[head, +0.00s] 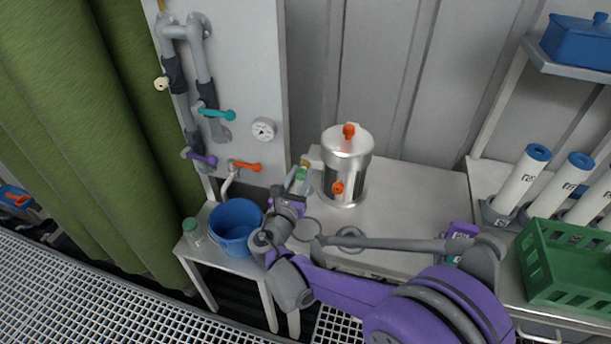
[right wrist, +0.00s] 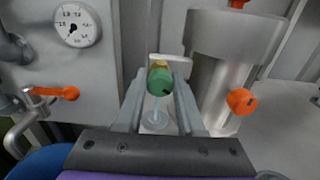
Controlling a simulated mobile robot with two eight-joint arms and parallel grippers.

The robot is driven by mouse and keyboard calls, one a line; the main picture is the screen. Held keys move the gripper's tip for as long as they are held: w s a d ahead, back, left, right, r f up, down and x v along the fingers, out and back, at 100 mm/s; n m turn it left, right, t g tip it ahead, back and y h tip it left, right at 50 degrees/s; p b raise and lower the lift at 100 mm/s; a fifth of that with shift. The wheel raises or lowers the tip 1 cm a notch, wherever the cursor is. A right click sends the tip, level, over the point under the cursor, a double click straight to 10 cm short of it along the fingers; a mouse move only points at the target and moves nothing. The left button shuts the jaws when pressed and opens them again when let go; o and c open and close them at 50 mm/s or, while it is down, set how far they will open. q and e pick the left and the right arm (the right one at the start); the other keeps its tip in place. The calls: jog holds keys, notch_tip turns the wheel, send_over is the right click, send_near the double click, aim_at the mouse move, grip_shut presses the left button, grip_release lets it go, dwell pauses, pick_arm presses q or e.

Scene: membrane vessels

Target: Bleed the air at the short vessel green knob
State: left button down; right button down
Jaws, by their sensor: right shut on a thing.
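The green knob (right wrist: 160,80) sits between the two fingers of my right gripper (right wrist: 158,88), which is shut on it. A brass part and a pale block show behind the knob. In the head view the green knob (head: 301,173) is partly hidden by the gripper (head: 298,181), just left of a short silver vessel (head: 345,165). The vessel stands upright on the bench and has an orange knob on its lid and another on its side. A pale, clear shape (right wrist: 155,114) shows below the green knob; I cannot tell what it is. My left gripper is not in view.
A blue bucket (head: 235,228) and a green-capped bottle (head: 192,231) stand on a low stand at left. A wall panel carries pipes, coloured handles and a gauge (head: 264,129). White blue-capped tubes (head: 522,181) and a green crate (head: 570,262) are at right.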

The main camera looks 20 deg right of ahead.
jog(key=m, duration=0.7)
jog(key=m+p, duration=0.1)
jog(key=m, duration=0.5)
jog(key=shift+c, duration=2.4)
grip_release()
jog(key=v, duration=1.1)
jog(key=shift+w+b, duration=0.1)
jog(key=shift+b, duration=0.2)
jog(key=s+d+m+g, duration=0.1)
jog(key=d, duration=0.1)
jog(key=s+d+m+g+p, duration=0.1)
jog(key=d, duration=0.1)
jog(key=s+d+f+m+g, duration=0.1)
jog(key=d, duration=0.1)
jog(key=shift+s+d+g+p, duration=0.1)
jog(key=shift+d+g+p, duration=0.2)
jog(key=shift+p, duration=0.1)
jog(key=s+d+m+g, duration=0.1)
jog(key=s+d+f+m+g+y+p, duration=0.1)
jog(key=s, duration=0.1)
jog(key=s+d+m+g+y, duration=0.1)
jog(key=s+d, duration=0.1)
jog(key=shift+s+f+m, duration=0.1)
jog(key=shift+f+m, duration=0.3)
jog(key=s+a+m+g+y+p, duration=0.3)
jog(key=s+m+y, duration=0.5)
jog(key=s, duration=0.5)
jog(key=shift+a+f+m+p, duration=0.2)
jog(key=shift+a+m+p, duration=0.3)
jog(key=shift+m+p, duration=0.2)
